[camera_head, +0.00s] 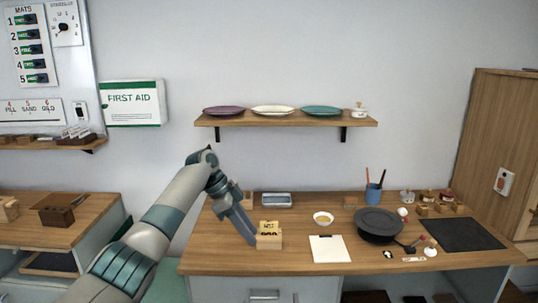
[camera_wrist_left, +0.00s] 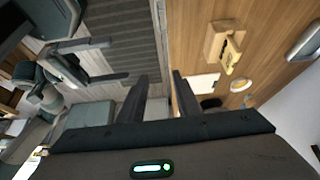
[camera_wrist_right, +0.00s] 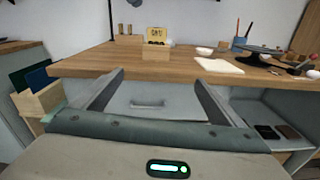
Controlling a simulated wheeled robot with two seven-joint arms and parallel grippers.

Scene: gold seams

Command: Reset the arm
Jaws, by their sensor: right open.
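In the head view my left arm reaches in from the lower left, and its gripper (camera_head: 246,226) hangs over the left part of the wooden desk (camera_head: 285,258), close to a small wooden card box (camera_head: 268,238). The left wrist view shows the left gripper's fingers (camera_wrist_left: 162,95) apart with nothing between them. The card box also shows there (camera_wrist_left: 226,48), apart from the fingers. My right gripper (camera_wrist_right: 158,85) shows in the right wrist view, open and empty, in front of the desk's grey drawer (camera_wrist_right: 150,105). It is not visible in the head view.
On the desk are a clipboard (camera_head: 329,249), a small bowl (camera_head: 323,218), a dark round plate (camera_head: 379,225), a pen cup (camera_head: 374,195) and a black mat (camera_head: 464,234). A wall shelf (camera_head: 285,121) with plates hangs above. A side counter (camera_head: 60,225) stands left.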

